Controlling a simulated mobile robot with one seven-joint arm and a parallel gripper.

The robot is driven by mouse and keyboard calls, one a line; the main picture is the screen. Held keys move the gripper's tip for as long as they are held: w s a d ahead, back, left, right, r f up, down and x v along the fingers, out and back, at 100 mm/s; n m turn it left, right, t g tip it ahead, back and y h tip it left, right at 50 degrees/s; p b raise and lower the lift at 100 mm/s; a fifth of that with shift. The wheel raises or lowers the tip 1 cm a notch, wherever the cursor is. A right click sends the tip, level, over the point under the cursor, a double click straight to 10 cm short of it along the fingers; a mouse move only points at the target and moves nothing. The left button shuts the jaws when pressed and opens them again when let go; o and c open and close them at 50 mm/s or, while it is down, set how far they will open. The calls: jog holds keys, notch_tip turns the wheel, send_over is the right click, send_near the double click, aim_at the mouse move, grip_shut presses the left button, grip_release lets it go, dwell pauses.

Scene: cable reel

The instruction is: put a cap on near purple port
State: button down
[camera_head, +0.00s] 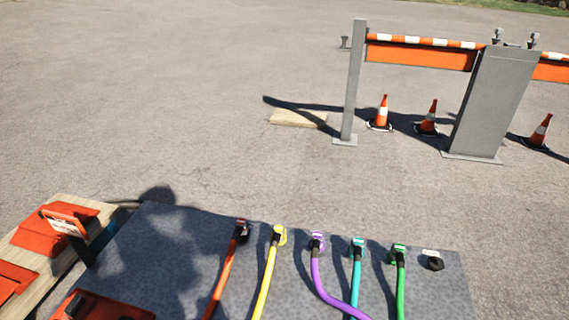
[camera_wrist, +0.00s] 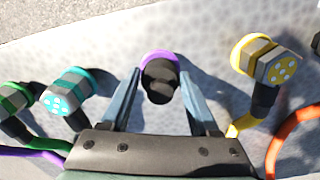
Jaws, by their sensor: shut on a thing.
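In the wrist view my gripper (camera_wrist: 160,78) is shut on a black round cap (camera_wrist: 160,84), one finger on each side of it. A purple ring, the purple port (camera_wrist: 158,57), shows just behind the cap, which hides most of it. I cannot tell whether the cap is seated on the port or only in front of it.
Beside the purple port are a teal port (camera_wrist: 68,94) and a yellow port (camera_wrist: 266,62). A black round piece (camera_head: 433,262) sits at the panel's right. An orange tray (camera_head: 140,313) and a sign (camera_head: 65,222) stand at left. Cones and a barrier (camera_head: 420,55) stand beyond.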

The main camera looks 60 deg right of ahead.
jog(key=shift+f, duration=0.3)
dwell(0.4)
jog(key=shift+c, duration=0.2)
grip_release()
jog(key=shift+r, duration=0.1)
notch_tip(320, 180, up, 13)
jog(key=p, duration=0.4)
